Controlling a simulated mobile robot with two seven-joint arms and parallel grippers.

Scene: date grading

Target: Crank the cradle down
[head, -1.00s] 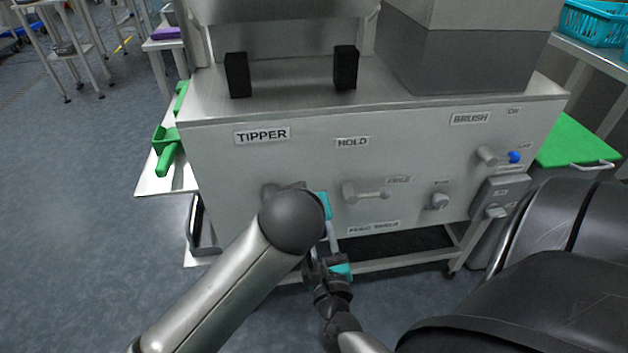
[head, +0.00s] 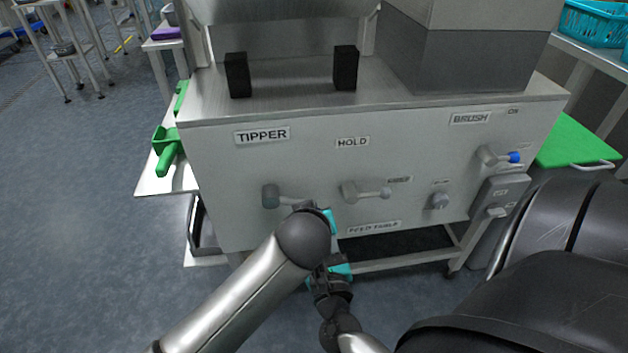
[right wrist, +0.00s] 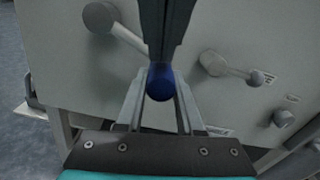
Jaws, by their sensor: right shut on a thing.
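The tipper crank's grey hub (head: 271,196) sits on the panel under the TIPPER label (head: 262,135). In the right wrist view its arm (right wrist: 130,38) slopes down to the right from the hub towards a blue knob (right wrist: 160,82). My right gripper (right wrist: 160,94) is shut on this knob. Two dark bars come down from the top edge of that view to the knob; I cannot tell what they belong to. In the head view my left arm (head: 303,240) comes in from the left and its dark joint covers the knob area. My left gripper's fingertips are not clear.
The HOLD lever (head: 365,191) and a small round knob (head: 439,201) are to the right on the panel. The BRUSH lever (head: 490,156) is further right. Two black blocks (head: 238,76) stand on the steel top. A green scoop (head: 166,155) lies on the left shelf.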

